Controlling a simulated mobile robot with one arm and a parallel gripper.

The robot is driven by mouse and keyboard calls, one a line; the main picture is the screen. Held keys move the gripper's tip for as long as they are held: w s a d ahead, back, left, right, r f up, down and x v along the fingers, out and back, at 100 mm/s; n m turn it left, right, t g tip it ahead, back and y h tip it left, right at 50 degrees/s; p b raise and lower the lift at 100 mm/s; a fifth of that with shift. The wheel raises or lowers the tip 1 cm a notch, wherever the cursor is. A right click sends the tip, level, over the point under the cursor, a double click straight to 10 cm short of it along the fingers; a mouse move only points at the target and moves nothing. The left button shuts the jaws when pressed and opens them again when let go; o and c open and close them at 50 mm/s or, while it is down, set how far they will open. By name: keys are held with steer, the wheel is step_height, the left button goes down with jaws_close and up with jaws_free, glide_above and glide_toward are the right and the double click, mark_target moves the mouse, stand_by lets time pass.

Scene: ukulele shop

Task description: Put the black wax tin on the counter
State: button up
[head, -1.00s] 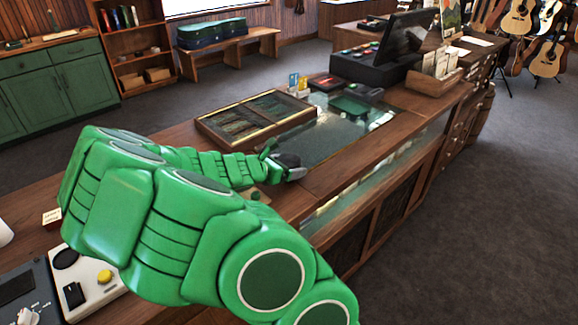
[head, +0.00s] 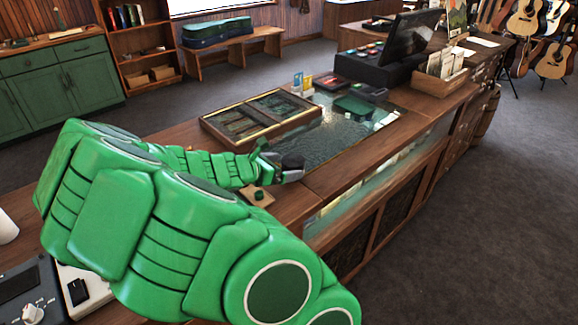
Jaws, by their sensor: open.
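The long wooden counter (head: 330,186) with a glass top section runs from the near left to the far right. My gripper (head: 291,170) is low over the counter, beside the glass section and in front of the display case. It is open. A dark rounded shape shows at its tip; I cannot tell whether this is the black wax tin or part of the gripper. No other black tin can be made out clearly. My green arm covers much of the near counter.
A wooden display case (head: 208,122) lies behind my gripper. A small wooden block with a green top (head: 257,197) sits just in front of it. A dark green tray (head: 354,106), a register (head: 368,72) and a card box (head: 437,82) stand farther right.

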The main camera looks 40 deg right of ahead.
steer(key=shift+v, duration=3.7)
